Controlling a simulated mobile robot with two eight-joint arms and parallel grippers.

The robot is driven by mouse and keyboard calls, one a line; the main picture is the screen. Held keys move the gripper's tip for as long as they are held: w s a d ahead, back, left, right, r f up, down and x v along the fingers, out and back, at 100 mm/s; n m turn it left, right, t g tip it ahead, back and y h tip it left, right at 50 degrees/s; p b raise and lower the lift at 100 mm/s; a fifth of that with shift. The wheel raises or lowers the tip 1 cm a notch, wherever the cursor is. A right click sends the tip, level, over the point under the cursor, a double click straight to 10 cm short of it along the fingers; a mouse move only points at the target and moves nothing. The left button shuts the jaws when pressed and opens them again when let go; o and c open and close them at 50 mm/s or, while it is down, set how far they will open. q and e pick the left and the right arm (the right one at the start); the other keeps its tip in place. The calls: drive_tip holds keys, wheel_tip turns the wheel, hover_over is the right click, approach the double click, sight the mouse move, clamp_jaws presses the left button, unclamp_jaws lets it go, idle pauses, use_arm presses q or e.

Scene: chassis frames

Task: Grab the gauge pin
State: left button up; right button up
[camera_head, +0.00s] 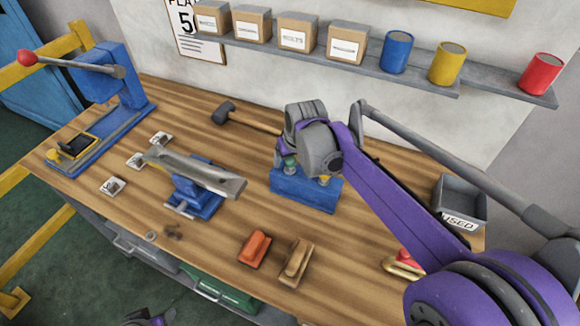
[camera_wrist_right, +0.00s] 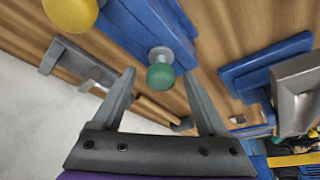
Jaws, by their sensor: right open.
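A blue block (camera_head: 305,190) stands on the bench and holds knobbed pins. A green-knobbed pin (camera_head: 290,165) is at its left in the head view, and a yellow-knobbed pin (camera_head: 323,180) is at its right. My right gripper (camera_wrist_right: 158,84) is open and empty. In the wrist view its fingertips are on either side of the green knob (camera_wrist_right: 160,76), and I cannot tell the gap in depth. The yellow knob (camera_wrist_right: 70,12) is off to the upper left there. In the head view my right wrist hides the fingers and part of the block.
A hammer (camera_head: 245,120) lies behind the block. A vise (camera_head: 195,190) and a lever press (camera_head: 110,85) stand to the left. Orange (camera_head: 254,249) and brown (camera_head: 296,262) tools lie in front. A grey bin (camera_head: 460,199) is at the right. A shelf (camera_head: 350,62) runs along the wall.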

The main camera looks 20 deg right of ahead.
clamp_jaws()
drive_tip(key=shift+r, duration=0.1)
idle(0.3)
